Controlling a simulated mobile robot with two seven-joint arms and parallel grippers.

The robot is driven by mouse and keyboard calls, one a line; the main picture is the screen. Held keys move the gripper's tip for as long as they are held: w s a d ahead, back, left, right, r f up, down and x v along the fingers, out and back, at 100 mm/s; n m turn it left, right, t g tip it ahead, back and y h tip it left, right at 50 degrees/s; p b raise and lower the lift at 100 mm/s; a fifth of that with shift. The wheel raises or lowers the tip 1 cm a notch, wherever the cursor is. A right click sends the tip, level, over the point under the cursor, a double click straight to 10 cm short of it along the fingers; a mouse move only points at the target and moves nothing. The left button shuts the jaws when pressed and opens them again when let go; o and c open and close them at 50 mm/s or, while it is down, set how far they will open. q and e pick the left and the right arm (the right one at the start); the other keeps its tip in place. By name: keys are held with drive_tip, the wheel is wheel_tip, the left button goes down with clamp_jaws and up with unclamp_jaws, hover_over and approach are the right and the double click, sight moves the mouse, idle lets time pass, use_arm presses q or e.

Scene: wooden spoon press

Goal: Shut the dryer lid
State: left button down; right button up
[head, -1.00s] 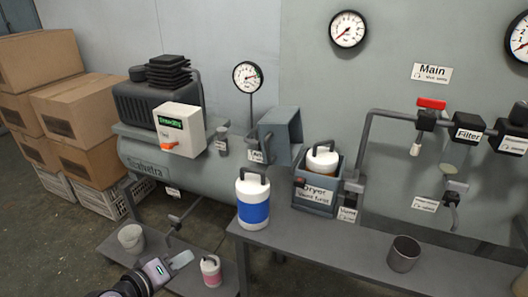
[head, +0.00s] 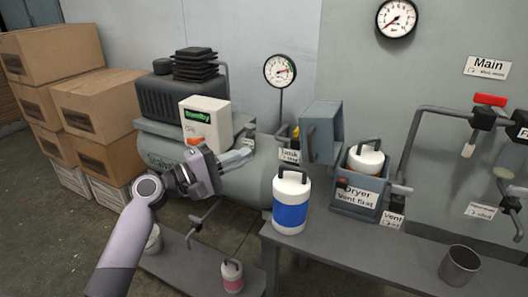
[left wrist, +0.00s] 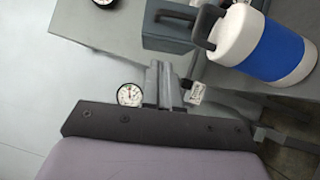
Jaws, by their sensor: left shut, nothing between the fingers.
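The dryer (head: 334,208) is a grey open-topped box on the bench, labelled "Dryer Vent first". A white canister (head: 366,160) with a dark handle stands inside it. The dryer lid (head: 321,131), a hollow grey box shape, stands open at the dryer's upper left. My left gripper (head: 246,153) is shut and empty, in the air left of the lid and apart from it. In the left wrist view its fingers (left wrist: 164,72) point towards a grey box shape, probably the lid. My right gripper is not in view.
A white canister with a blue band (head: 291,212) stands on the bench (head: 330,258) in front of the lid. A metal cup (head: 460,266) is at the right. The compressor tank (head: 245,180) and a gauge (head: 280,71) are behind. A pink-labelled bottle (head: 232,276) sits lower down.

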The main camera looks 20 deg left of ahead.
use_arm(q)
approach(320, 135)
drive_tip(key=w+a, duration=0.1)
drive_tip(key=a, duration=0.2)
drive_tip(key=shift+w+d+r+p, duration=0.15)
drive_tip(key=shift+w+d+p, duration=0.15)
drive_tip(key=shift+d, duration=0.3)
drive_tip(key=shift+w+d+r+p, duration=0.2)
drive_tip(key=shift+d+p, duration=0.2)
drive_tip(key=shift+d, duration=0.2)
drive_tip(key=shift+w+d, duration=0.15)
drive_tip(key=shift+d, duration=0.65)
drive_tip(key=shift+d+r+g+p, duration=0.15)
drive_tip(key=shift+r+g+p, duration=0.2)
drive_tip(key=shift+p, duration=0.35)
drive_tip(key=shift+m, duration=0.4)
